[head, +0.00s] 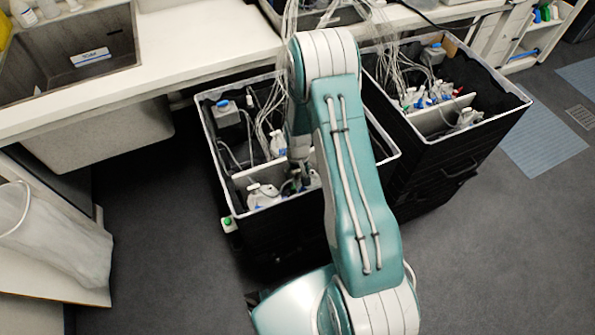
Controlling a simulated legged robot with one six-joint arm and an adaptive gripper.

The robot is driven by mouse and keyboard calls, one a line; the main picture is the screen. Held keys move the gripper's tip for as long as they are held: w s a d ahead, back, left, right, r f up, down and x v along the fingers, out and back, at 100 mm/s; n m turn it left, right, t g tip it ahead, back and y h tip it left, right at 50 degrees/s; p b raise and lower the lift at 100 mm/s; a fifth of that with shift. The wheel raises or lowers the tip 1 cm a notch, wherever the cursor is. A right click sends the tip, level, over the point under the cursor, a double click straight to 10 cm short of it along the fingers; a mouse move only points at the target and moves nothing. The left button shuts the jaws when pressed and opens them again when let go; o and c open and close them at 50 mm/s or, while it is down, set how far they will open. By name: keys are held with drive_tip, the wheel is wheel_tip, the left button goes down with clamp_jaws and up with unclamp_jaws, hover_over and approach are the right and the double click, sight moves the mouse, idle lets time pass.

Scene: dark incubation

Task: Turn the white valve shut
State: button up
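My gripper (297,178) reaches down into the left black bin (285,218), in front of the white divider. It is small, dark and partly behind my arm, so I cannot tell whether its fingers are open or shut. A white bottle (262,196) with tubing stands just left of my gripper in the front compartment. Another white bottle (278,143) stands behind the divider. I cannot make out the white valve for certain among the bottles, tubes and dark fittings around the gripper. My arm hides the right part of this bin.
A second black bin (450,150) with bottles and tubes stands close on the right. Bundled clear tubes (283,75) hang into the left bin. A white counter (190,50) with a sink (75,65) runs behind. Dark floor (165,240) is clear at the left.

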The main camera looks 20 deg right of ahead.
sight(297, 171)
drive_tip(key=shift+w+r, duration=0.1)
wheel_tip(297, 171, up, 12)
idle(0.7)
idle(0.3)
